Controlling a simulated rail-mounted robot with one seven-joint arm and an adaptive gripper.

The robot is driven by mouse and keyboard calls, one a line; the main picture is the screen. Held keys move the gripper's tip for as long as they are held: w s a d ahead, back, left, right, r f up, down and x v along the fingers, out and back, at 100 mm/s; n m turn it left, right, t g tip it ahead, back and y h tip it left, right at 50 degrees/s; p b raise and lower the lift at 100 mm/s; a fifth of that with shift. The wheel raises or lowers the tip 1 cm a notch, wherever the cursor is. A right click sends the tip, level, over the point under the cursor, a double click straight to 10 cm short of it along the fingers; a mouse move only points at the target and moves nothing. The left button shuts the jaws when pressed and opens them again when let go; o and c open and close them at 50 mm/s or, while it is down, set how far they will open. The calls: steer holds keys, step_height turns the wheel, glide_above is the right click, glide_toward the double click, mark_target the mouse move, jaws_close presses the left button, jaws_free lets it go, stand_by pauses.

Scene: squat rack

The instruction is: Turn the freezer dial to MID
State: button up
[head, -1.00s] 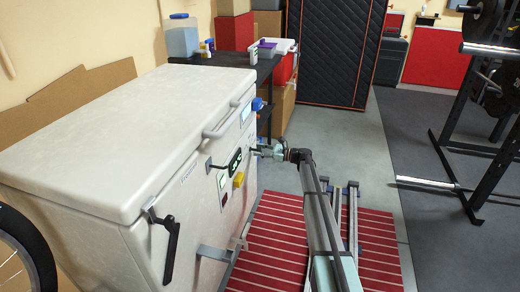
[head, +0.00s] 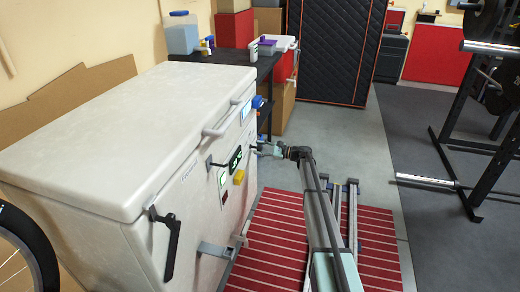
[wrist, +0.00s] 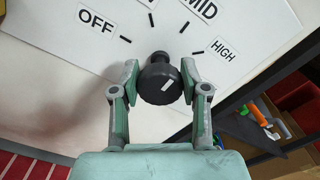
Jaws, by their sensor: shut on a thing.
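The freezer dial (wrist: 160,82) is a round black knob with a white pointer mark, in the middle of the wrist view. Its mark slants to the upper right, on the MID–HIGH side; the exact setting is hard to tell. The white dial plate (wrist: 60,42) carries OFF at upper left, MID at upper right and HIGH at right, with black ticks. My gripper (wrist: 160,77) is shut on the dial, one finger on each side. In the head view my gripper (head: 264,148) is at the freezer's (head: 115,115) front panel; the dial is too small to make out there.
The panel also has a yellow knob (head: 239,177) and a dark display (head: 235,158). A lid handle (head: 214,131) juts out nearby. A dark table (head: 266,68) stands behind the freezer. Red striped matting (head: 272,228) lies in front. A squat rack (head: 460,130) stands at right.

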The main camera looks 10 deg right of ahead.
steer(key=shift+a, duration=0.1)
steer(key=o, duration=1.2)
steer(key=shift+c, duration=0.2)
steer(key=v, duration=1.2)
